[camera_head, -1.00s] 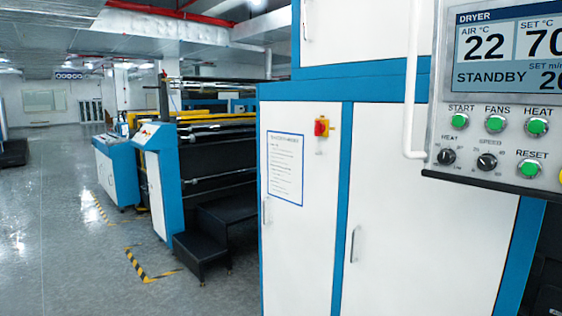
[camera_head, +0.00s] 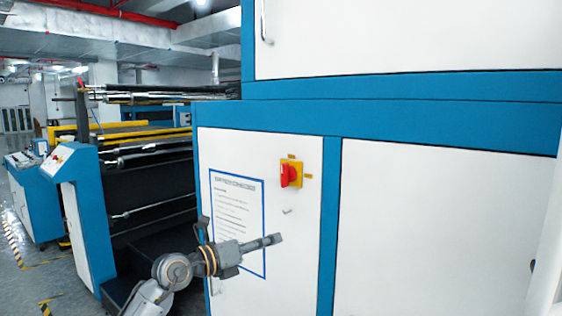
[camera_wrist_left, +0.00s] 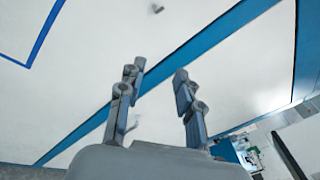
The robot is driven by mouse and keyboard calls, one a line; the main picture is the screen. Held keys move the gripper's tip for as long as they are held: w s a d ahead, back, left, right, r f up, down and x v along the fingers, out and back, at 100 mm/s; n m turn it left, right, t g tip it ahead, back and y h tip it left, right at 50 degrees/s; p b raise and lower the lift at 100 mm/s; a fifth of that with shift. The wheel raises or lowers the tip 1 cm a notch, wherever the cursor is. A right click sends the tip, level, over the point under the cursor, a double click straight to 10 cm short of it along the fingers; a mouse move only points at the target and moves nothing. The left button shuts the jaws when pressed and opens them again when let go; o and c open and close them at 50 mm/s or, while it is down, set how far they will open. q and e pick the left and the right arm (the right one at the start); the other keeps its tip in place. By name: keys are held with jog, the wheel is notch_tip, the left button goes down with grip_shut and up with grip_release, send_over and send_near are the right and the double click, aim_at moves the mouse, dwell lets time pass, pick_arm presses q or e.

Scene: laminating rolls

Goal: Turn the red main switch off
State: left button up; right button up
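The red main switch (camera_head: 288,176) is a red knob on a yellow plate, on the white cabinet door to the right of a posted notice. Its knob looks upright. My left gripper (camera_head: 264,243) is below the switch and a little left of it, in front of the door and the notice's lower edge, apart from the switch. In the left wrist view its two fingers (camera_wrist_left: 160,72) stand apart with nothing between them. The switch is not seen in that view. My right gripper is not in view.
A blue-framed notice (camera_head: 237,215) is on the door. A small grey fitting (camera_head: 287,211) sits just under the switch. A blue post (camera_head: 328,225) separates this door from a wide white panel (camera_head: 430,230). Rollers and a black machine (camera_head: 150,180) stand at left.

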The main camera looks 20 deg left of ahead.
aim_at(282, 169)
pick_arm(q)
jog(key=s+a+r+m+t+y+p, duration=0.1)
jog(key=s+a+r+m+y, duration=0.1)
jog(key=r, duration=0.6)
jog(key=s+a+r+m+t+y, duration=0.1)
jog(key=s+a+r+m, duration=0.1)
jog(key=r, duration=0.5)
jog(key=shift+y, duration=0.3)
jog(key=p+x, duration=0.2)
jog(key=x, duration=0.2)
jog(key=p+x, duration=0.2)
jog(key=x, duration=0.2)
jog(key=r+p+x, duration=0.1)
jog(key=x, duration=0.3)
jog(key=shift+w+d+p, duration=0.1)
jog(key=shift+w+p, duration=0.05)
jog(key=shift+p, duration=0.25)
jog(key=shift+w+d+f, duration=0.1)
jog(key=shift+w+d, duration=0.15)
jog(key=shift+w, duration=0.45)
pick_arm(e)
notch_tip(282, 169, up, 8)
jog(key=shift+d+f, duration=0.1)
pick_arm(q)
grip_shut()
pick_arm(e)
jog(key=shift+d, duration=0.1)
